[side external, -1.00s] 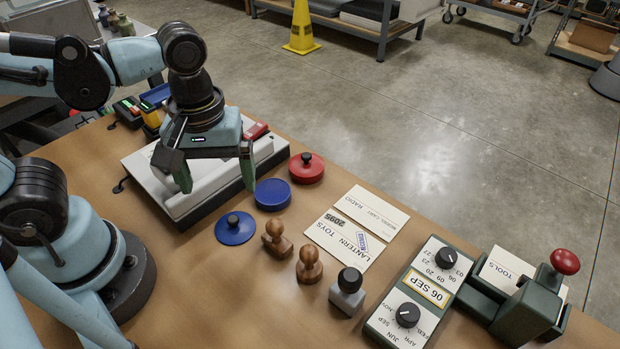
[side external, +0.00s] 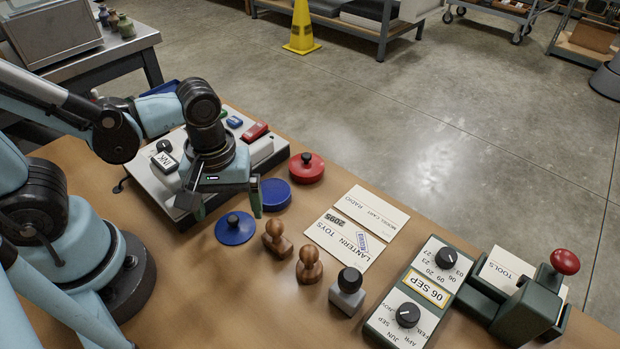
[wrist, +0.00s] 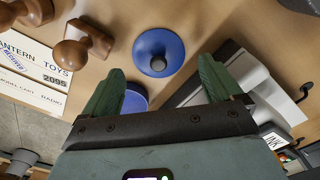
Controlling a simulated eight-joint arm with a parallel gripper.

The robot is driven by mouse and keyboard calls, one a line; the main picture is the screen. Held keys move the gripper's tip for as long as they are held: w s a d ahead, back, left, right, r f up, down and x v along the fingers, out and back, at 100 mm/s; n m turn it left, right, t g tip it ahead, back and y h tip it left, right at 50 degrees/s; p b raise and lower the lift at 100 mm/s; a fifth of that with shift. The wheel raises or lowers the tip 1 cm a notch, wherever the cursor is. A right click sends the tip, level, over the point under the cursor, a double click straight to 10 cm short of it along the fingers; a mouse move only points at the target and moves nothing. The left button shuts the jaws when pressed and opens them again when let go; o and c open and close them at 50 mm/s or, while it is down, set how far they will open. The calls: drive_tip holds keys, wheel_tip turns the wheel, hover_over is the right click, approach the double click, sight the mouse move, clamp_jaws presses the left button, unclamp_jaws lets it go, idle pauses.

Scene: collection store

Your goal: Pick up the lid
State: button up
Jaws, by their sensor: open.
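The blue lid (side external: 235,229) is a round disc with a black knob, lying flat on the tabletop. In the wrist view the lid (wrist: 153,44) shows just beyond the fingertips, roughly centred between them. An open-looking blue round tin (side external: 273,194) sits beside it and is partly hidden behind my gripper in the wrist view (wrist: 134,98). My gripper (side external: 227,211) is open and empty, its green fingers pointing down near the lid on the machine's side. The fingers look apart from the lid.
A red lidded tin (side external: 307,168) stands behind. A white machine (side external: 160,181) lies beneath and left of my gripper. Wooden stamps (side external: 277,238), a black-knobbed stamp (side external: 347,291), cards (side external: 358,228) and a green date box (side external: 421,292) occupy the right. Bare tabletop lies in front of the lid.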

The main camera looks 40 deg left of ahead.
sight(232, 218)
drive_tip(key=shift+w+f, duration=0.15)
drive_tip(key=shift+f, duration=1.6)
drive_tip(key=c, duration=1.1)
